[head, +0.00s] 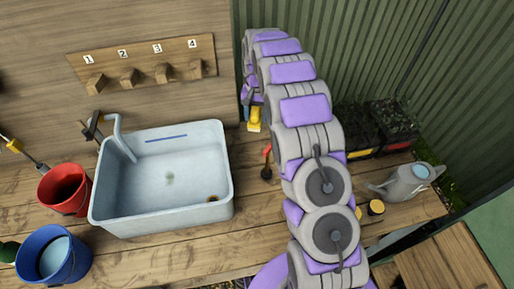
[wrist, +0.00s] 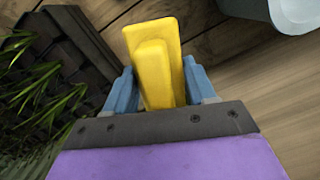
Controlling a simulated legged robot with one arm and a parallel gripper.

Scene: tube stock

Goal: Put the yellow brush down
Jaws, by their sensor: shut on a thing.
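The yellow brush (head: 254,122) hangs at the end of my arm, just right of the sink's back right corner, in the head view. In the wrist view, the yellow brush (wrist: 154,62) stands between the two blue fingers of my gripper (wrist: 160,88). The gripper is shut on it. Only the yellow part shows; I cannot make out any bristles. In the head view my gripper (head: 250,112) is small and partly hidden by my own arm. I cannot tell whether the brush touches the wooden top.
A pale sink (head: 222,205) stands on the wooden bench (head: 190,250). A red bucket (head: 66,190) and a blue bucket (head: 55,255) are at left. A numbered peg board (head: 140,45) hangs behind. A red-handled tool (head: 266,165), dark planters (head: 375,130) and a watering can (head: 407,184) are at right.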

